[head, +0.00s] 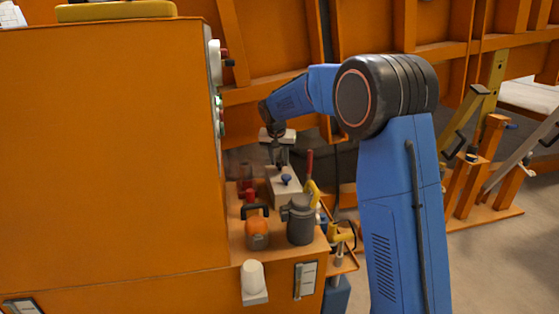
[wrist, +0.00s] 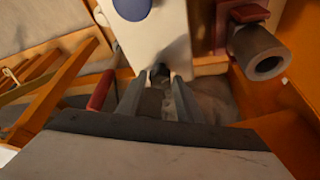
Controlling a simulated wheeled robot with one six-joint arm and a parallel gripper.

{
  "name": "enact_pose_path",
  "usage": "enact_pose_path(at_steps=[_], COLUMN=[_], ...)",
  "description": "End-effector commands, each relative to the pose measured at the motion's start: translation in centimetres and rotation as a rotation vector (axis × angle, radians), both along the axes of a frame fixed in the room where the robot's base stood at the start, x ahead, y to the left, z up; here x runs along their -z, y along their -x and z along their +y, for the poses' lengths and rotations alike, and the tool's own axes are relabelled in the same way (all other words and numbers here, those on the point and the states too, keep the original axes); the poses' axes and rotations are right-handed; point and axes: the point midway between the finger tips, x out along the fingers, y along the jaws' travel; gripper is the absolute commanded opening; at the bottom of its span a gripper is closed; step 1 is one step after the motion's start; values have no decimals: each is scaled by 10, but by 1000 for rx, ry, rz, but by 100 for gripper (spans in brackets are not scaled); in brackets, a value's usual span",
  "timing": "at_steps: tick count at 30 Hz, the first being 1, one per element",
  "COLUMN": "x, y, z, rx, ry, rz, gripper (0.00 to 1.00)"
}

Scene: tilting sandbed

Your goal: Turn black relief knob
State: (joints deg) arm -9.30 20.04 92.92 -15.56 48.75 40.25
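The black relief knob (wrist: 160,71) shows small and dark at the near end of a white block (wrist: 160,35) in the wrist view. My gripper (wrist: 160,82) reaches toward it, with its two grey fingers apart, one on each side of the knob. Whether the fingertips touch the knob is too small to tell. In the head view my gripper (head: 279,155) points down at the far end of the pale block (head: 283,192); I cannot make out the black knob there. A blue knob (head: 286,180) is on the block, also in the wrist view (wrist: 132,8).
A grey canister (head: 299,222) and an orange one with a black handle (head: 257,230) stand before the block. A red-handled lever (head: 309,162) is at its right. A large orange cabinet (head: 110,150) walls the left. A grey tube (wrist: 262,52) lies right of the fingers.

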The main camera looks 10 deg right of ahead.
Motion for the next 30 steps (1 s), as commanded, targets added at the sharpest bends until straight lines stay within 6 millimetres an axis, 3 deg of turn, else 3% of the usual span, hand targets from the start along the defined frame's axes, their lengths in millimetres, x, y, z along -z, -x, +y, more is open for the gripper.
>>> enact_pose_path(at_steps=[14, 30], x=[-7, -98], y=[2, 37], z=[1, 16], rx=[0, -2], ry=[0, 0], rz=[-1, -3], gripper=[47, 47])
